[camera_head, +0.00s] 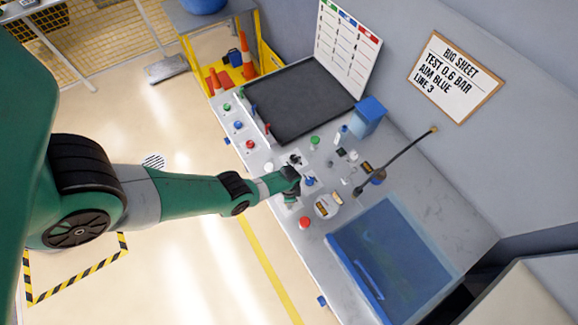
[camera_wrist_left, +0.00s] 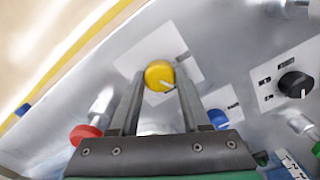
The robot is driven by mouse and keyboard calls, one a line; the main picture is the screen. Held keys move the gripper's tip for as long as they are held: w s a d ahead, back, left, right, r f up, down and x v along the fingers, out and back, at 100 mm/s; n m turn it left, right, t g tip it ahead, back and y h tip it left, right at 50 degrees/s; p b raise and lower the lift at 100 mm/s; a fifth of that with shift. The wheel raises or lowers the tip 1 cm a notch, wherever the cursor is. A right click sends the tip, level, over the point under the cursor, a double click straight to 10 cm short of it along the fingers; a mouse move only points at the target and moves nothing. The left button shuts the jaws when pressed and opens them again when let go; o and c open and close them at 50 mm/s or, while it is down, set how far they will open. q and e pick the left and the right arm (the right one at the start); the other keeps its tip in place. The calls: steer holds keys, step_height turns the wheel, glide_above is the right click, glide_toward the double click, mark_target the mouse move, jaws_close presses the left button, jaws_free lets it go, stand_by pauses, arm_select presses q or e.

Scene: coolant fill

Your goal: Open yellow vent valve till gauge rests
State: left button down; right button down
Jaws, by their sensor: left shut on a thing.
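The yellow vent valve knob (camera_wrist_left: 159,72) shows in the left wrist view, round with a pale pointer mark, on a light plate on the grey bench top. My left gripper (camera_wrist_left: 158,88) has one finger on each side of the knob and is shut on it. In the head view my left gripper (camera_head: 290,184) is low over the bench and hides the knob. A white round-faced item (camera_head: 328,204), perhaps the gauge, stands to its right; its reading is too small to tell. My right gripper is not in view.
In the wrist view a red knob (camera_wrist_left: 85,134), a blue knob (camera_wrist_left: 219,119) and a black dial (camera_wrist_left: 296,84) are near the fingers.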

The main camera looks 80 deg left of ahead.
arm_select(q)
steer(key=n, duration=0.5)
steer(key=shift+n, duration=0.4)
steer(key=n, duration=0.5)
steer(key=shift+n, duration=0.3)
steer(key=shift+c, duration=1.9)
jaws_free()
